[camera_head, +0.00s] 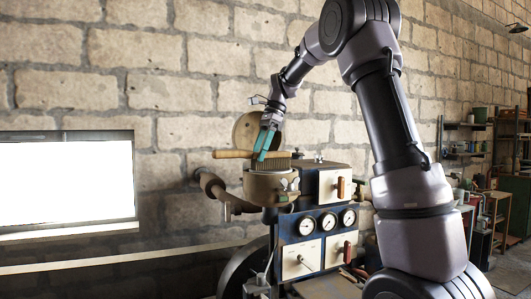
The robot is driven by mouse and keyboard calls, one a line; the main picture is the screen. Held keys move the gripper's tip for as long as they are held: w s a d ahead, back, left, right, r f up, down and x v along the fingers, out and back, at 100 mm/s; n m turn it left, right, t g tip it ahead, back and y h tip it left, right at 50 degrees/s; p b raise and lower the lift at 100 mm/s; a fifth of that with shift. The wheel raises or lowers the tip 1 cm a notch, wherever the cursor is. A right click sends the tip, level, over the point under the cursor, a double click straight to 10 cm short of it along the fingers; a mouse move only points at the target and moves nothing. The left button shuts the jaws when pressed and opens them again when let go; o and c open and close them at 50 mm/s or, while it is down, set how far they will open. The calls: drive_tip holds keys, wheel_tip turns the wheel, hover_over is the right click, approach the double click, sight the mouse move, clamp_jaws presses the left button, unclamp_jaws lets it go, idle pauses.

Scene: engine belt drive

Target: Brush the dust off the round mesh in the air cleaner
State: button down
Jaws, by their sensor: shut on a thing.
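The air cleaner (262,188) is a round tan housing on top of the blue engine cabinet. A round brownish lid (243,130) stands upright behind it. A brush with a wooden handle (230,154) lies level over the housing, its handle pointing left. Its dark bristles (276,165) point down at the top of the housing. I cannot tell whether they touch the mesh, which is hidden by the brush and the housing rim. My gripper (264,149), with teal fingers, reaches down from above and is shut on the brush.
The blue cabinet (285,228) carries several gauges, pale panels and wooden handles. A brown pipe (213,186) sticks out left of the air cleaner. A stone wall is close behind. A bright window (65,182) is at left, and shelves (465,145) stand at right.

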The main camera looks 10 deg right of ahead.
sight(250, 151)
drive_tip(key=a, duration=0.3)
drive_tip(key=shift+s+a, duration=0.15)
drive_tip(key=shift+s, duration=0.2)
drive_tip(key=d, duration=0.3)
drive_tip(key=w+d, duration=0.1)
drive_tip(key=d, duration=0.2)
drive_tip(key=shift+w+d, duration=0.2)
drive_tip(key=shift+d, duration=0.15)
drive_tip(key=a, duration=0.3)
drive_tip(key=s+a, duration=0.1)
drive_tip(key=a, duration=0.2)
drive_tip(key=shift+s+a, duration=0.2)
drive_tip(key=shift+a, duration=0.05)
drive_tip(key=d, duration=0.3)
drive_tip(key=w+d, duration=0.1)
drive_tip(key=d, duration=0.2)
drive_tip(key=shift+w+d, duration=0.2)
drive_tip(key=shift+d, duration=0.05)
drive_tip(key=a, duration=0.3)
drive_tip(key=shift+s+a, duration=0.3)
drive_tip(key=shift+s, duration=0.1)
drive_tip(key=shift+d+r, duration=0.15)
drive_tip(key=shift+r, duration=3.65)
